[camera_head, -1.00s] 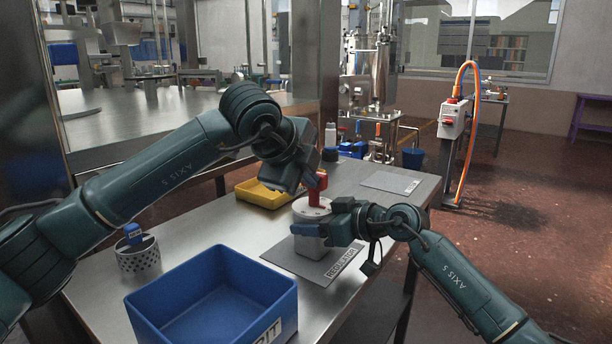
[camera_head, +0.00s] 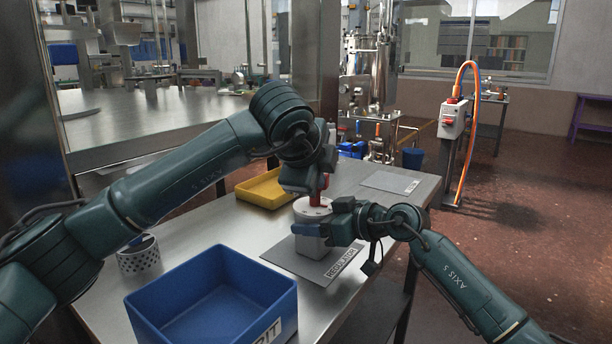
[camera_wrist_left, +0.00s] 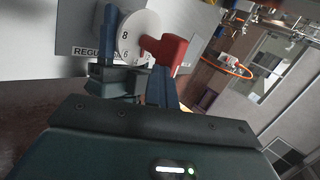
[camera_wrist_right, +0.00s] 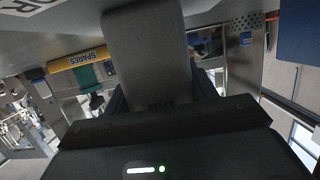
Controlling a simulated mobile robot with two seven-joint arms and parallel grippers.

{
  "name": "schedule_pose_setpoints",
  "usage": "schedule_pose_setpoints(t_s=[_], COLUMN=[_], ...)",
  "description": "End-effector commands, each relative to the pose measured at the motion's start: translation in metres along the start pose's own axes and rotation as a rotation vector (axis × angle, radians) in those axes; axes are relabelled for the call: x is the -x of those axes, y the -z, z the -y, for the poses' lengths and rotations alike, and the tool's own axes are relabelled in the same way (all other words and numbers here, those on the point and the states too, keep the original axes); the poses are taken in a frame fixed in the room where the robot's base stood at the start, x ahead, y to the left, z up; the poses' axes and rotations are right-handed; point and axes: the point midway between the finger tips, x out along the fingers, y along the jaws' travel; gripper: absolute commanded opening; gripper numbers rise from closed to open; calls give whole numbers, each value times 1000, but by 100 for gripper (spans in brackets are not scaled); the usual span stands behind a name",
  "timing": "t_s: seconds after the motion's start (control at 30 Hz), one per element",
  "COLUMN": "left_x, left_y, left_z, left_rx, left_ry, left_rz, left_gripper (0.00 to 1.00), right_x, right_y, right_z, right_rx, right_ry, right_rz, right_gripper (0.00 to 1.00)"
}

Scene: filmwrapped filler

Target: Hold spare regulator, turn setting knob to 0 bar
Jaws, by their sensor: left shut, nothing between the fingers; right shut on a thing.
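The regulator (camera_head: 308,243) is a pale grey block with a white numbered dial and a red knob handle (camera_head: 319,193) on top. It stands upright at the grey REGULATOR mat (camera_head: 290,262); whether it touches the mat is unclear. My right gripper (camera_head: 337,228) is shut on its body from the right. The grey body also fills the middle of the right wrist view (camera_wrist_right: 152,50). My left gripper (camera_head: 316,183) is shut and empty, close beside the red handle. In the left wrist view the red handle (camera_wrist_left: 168,50) and dial (camera_wrist_left: 140,30) show figures 8 and 6; the set value is unclear.
A blue bin (camera_head: 165,318) stands at the front of the steel table, with a perforated cup (camera_head: 140,260) behind it. A yellow bin (camera_head: 268,205) is beyond the left arm. A second grey sheet (camera_head: 390,181) lies on clear table at the far right.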

Motion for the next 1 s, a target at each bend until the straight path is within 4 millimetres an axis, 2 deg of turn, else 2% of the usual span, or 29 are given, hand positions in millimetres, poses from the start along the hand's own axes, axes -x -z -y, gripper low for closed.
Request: schedule_pose_setpoints(t_s=[0.2,1.0], left_x=[-1,-3], left_y=[6,11], left_z=[1,4], left_rx=[-4,-4], left_ry=[1,5], left_rz=[-8,-10], left_gripper=[0,0], right_x=[-2,-4], right_y=[0,1], right_z=[5,8], right_rx=[5,7], right_ry=[9,15], right_rz=[1,1], right_gripper=[25,25])
